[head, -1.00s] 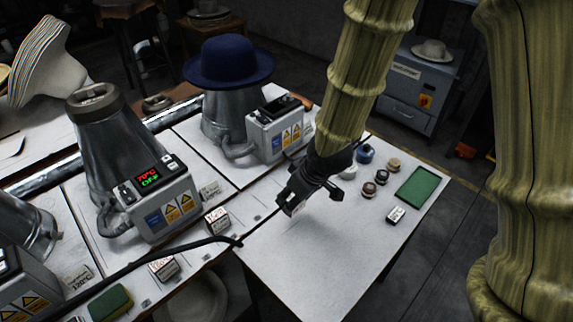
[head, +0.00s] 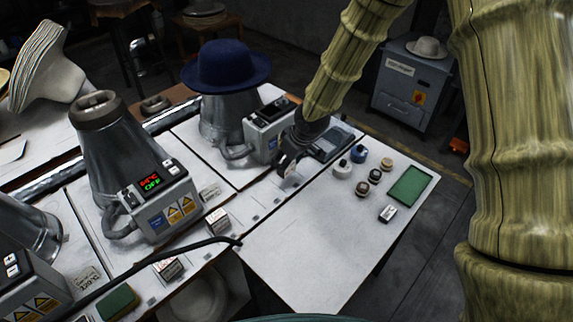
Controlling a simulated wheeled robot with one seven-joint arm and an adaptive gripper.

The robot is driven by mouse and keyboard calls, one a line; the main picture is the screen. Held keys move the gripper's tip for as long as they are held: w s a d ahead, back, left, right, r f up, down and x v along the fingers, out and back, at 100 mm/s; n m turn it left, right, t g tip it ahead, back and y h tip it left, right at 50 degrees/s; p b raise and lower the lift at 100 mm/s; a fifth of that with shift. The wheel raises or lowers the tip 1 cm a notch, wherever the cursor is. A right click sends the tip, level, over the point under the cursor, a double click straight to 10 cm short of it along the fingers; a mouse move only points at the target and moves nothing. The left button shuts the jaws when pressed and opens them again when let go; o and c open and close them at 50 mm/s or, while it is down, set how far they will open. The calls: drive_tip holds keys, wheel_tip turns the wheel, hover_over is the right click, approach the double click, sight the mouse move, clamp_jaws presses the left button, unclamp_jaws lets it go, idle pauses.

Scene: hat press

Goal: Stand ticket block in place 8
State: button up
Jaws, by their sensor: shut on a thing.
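My gripper (head: 285,168) is shut on a small ticket block, of which only a pale bit shows at the fingertips; the dark fingers hide the rest. It is over the far part of the white bench strip, just in front of the control box under the blue hat. I cannot tell whether the block touches the bench. One ticket block (head: 217,221) stands on the strip before the middle press, and another ticket block (head: 169,268) stands nearer. Small square marks (head: 255,218) line the strip between the standing blocks and my gripper. Place 8 cannot be read.
The blue hat (head: 226,66) sits on the far press. The middle press box (head: 160,203) has a lit display. A black cable (head: 150,259) crosses the strip. Small pots (head: 375,176), a green pad (head: 410,184) and a small block (head: 388,213) lie right. The white table's middle is clear.

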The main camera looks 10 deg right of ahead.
drive_tip(key=shift+w, duration=0.25)
drive_tip(key=shift+w+f, duration=0.1)
drive_tip(key=shift+f, duration=0.15)
drive_tip(key=shift+f+p, duration=0.6)
drive_tip(key=shift+f, duration=0.95)
drive_tip(key=shift+f, duration=0.15)
drive_tip(key=o, duration=1)
drive_tip(key=shift+o, duration=0.2)
drive_tip(key=b+v, duration=0.1)
drive_tip(key=v, duration=1.1)
drive_tip(key=shift+d, duration=0.1)
